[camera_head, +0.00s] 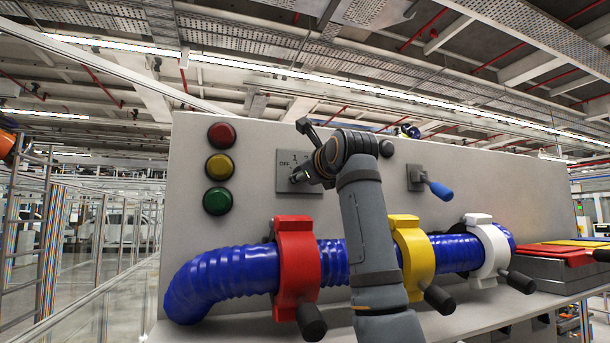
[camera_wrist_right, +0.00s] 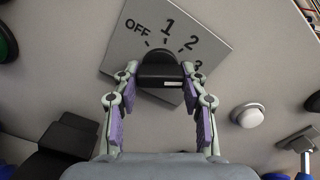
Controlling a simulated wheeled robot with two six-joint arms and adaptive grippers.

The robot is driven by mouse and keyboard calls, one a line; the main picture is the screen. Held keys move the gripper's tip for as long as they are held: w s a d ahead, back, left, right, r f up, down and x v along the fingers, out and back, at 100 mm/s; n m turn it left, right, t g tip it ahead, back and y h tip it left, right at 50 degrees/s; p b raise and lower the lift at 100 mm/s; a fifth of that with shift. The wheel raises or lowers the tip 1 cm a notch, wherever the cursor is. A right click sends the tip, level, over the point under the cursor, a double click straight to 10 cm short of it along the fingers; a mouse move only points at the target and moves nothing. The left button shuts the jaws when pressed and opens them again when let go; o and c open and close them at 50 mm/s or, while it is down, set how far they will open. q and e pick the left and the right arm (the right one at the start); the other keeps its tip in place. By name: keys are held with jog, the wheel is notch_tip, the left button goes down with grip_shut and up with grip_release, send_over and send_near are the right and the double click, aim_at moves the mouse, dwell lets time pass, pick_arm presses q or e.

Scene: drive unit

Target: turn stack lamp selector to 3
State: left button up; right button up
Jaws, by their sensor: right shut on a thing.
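The selector is a black knob (camera_wrist_right: 158,72) on a square grey plate (camera_wrist_right: 205,35) marked OFF, 1, 2 and 3 in the right wrist view. The 3 is partly hidden by a finger. My right gripper (camera_wrist_right: 158,86) is shut on the knob, one finger at each side. A small white mark shows on the knob's right part; I cannot tell which position it points to. In the head view the plate (camera_head: 284,160) is partly covered by my right gripper (camera_head: 300,174). Red (camera_head: 221,135), yellow (camera_head: 219,166) and green (camera_head: 217,200) lamps sit left of it.
A blue hose (camera_head: 225,281) runs below the plate through red (camera_head: 297,270), yellow (camera_head: 413,256) and white (camera_head: 490,250) clamps with protruding black handles. A blue-handled lever (camera_head: 437,189) is to the right. A white round button (camera_wrist_right: 248,115) is near the plate.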

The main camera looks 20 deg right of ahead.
jog(key=shift+w+f, duration=0.15)
jog(key=shift+f, duration=0.2)
jog(key=o, duration=1.2)
jog(key=shift+r, duration=0.15)
jog(key=shift+c, duration=0.2)
jog(key=shift+s+r, duration=0.1)
jog(key=shift+s, duration=0.1)
jog(key=s, duration=1.2)
jog(key=shift+d, duration=0.25)
jog(key=shift+w, duration=0.1)
